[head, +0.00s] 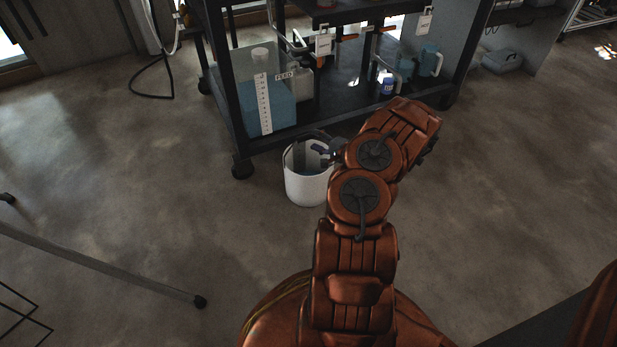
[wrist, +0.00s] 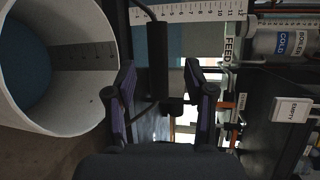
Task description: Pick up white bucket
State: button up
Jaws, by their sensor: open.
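The white bucket (head: 306,186) stands upright on the floor in the head view, with its dark handle (head: 300,137) raised above the rim. In the wrist view the open bucket (wrist: 88,62) fills the left side. Its inside shows dark scale marks and a blue area at the bottom. My gripper (head: 324,150) is at the bucket's right rim. In the wrist view my gripper (wrist: 159,70) is open, and the black handle grip (wrist: 157,55) shows between the fingers. I cannot tell whether they touch it.
A black wheeled rack (head: 233,115) stands close behind the bucket. On its lower shelf are a blue-filled tank (head: 281,104) marked FEED and several containers. A grey bar (head: 100,265) crosses the floor at left. Floor left of the bucket is clear.

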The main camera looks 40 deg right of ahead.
aim_at(310, 138)
jog(key=w+b, duration=0.1)
jog(key=w+f+b, duration=0.1)
jog(key=w, duration=0.1)
jog(key=shift+w+a, duration=0.15)
jog(key=shift+w, duration=0.65)
grip_shut()
